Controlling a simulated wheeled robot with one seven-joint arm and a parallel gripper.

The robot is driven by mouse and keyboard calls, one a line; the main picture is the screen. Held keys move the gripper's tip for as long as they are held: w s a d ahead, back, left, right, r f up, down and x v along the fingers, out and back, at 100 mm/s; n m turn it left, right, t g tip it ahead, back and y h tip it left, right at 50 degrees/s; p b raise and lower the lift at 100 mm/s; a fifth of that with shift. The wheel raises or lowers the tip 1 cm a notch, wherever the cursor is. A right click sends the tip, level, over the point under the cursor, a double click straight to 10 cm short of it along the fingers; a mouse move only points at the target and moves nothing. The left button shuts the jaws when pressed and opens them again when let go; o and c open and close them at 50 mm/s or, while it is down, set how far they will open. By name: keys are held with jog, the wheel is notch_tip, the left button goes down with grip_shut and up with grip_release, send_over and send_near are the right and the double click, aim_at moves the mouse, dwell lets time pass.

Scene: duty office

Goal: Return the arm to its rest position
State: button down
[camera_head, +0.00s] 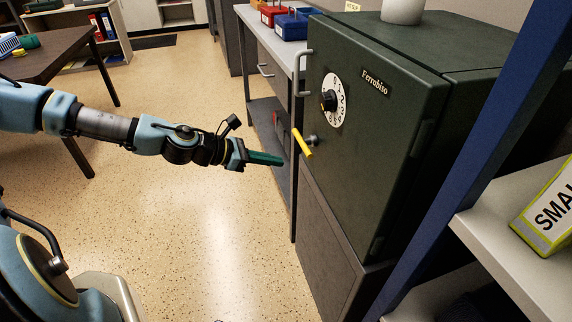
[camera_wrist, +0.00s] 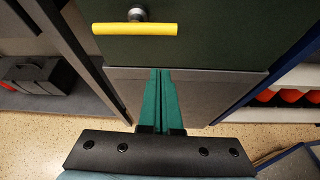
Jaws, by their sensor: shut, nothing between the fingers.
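My gripper (camera_head: 280,160) has green fingers and points right, toward the front of the dark green safe (camera_head: 385,135). In the wrist view my gripper (camera_wrist: 161,75) shows its two green fingers lying together, with nothing between them. The arm is stretched out across the room from the left. The safe's yellow lever handle (camera_head: 303,144) is just right of the fingertips, apart from them as far as I can tell. In the wrist view the yellow handle (camera_wrist: 134,29) lies level above the fingertips. The safe door looks closed.
The safe has a white dial (camera_head: 337,100) and rests on a grey cabinet (camera_head: 325,235). A workbench (camera_head: 255,30) with red and blue boxes stands behind it. A blue post (camera_head: 470,130) and a shelf (camera_head: 515,235) are at right. A brown table (camera_head: 50,50) is far left. The floor between is clear.

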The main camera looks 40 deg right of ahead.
jog(key=shift+w+a+r, duration=0.1)
jog(key=shift+a+r, duration=0.1)
jog(key=shift+a, duration=0.1)
dwell(0.4)
jog(key=w+a+m+t+y+p, duration=0.3)
jog(key=a+m+y, duration=0.55)
jog(key=a, duration=1.35)
jog(key=w+a+r+m+t+y+p, duration=0.1)
jog(key=a+r+m, duration=0.5)
jog(key=a+r, duration=1.2)
jog(key=shift+w+t+y+p, duration=0.3)
jog(key=shift+w+t+y, duration=0.55)
jog(key=shift+y, duration=0.3)
